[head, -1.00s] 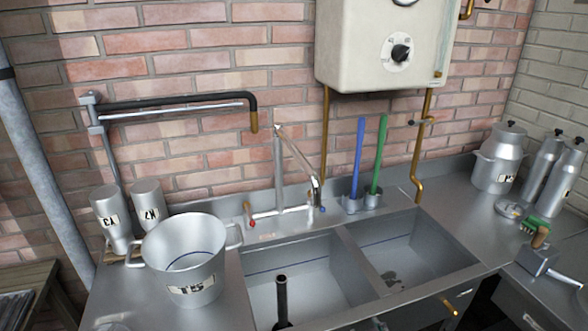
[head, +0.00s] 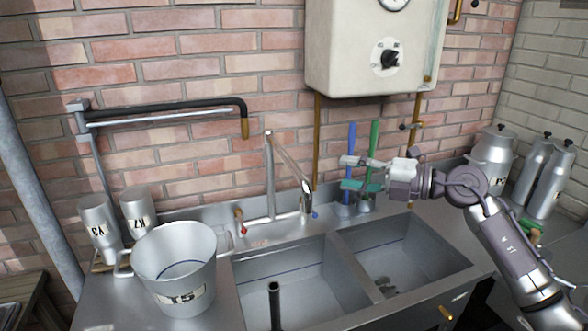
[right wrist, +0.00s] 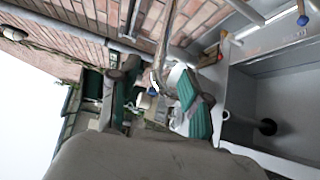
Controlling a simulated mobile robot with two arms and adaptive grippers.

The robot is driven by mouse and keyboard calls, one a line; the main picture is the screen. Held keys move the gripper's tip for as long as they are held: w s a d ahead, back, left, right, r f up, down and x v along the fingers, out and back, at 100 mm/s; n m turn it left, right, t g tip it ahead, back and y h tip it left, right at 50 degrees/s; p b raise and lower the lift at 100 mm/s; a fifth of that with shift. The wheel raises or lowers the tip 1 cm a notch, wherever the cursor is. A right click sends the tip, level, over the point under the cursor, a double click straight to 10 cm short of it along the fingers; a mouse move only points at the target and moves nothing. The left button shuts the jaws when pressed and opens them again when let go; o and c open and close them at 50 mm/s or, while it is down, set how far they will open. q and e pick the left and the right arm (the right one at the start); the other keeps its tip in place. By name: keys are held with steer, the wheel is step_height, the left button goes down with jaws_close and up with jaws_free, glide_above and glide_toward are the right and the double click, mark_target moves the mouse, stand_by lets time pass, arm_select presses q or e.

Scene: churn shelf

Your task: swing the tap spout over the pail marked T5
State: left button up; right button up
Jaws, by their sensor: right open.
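The tap (head: 269,180) stands behind the left sink basin, with a red knob and a blue knob at its foot. Its spout (head: 288,157) slants down to the right from the top of the post, ending over the back of the sink, away from the pail. The steel pail marked T5 (head: 172,257) stands upright on the counter left of the sink. My right gripper (head: 346,173) is open and empty, right of the spout end and apart from it, in front of the upright handles. Its teal pad shows in the right wrist view (right wrist: 195,102). My left gripper is out of view.
Blue (head: 351,155) and green (head: 373,150) handles stand upright in holders behind the sink. A cream heater box (head: 375,45) hangs above. A black wall pipe (head: 165,104) with a brass end hangs above the counter.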

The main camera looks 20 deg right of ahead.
mark_target(294, 168)
steer(key=p+x, duration=0.4)
steer(key=x, duration=0.8)
steer(key=shift+w+f, duration=0.1)
steer(key=shift+w, duration=0.15)
steer(key=shift+w+a+f, duration=0.2)
steer(key=shift+w+a, duration=0.15)
steer(key=shift+a, duration=0.1)
jaws_close()
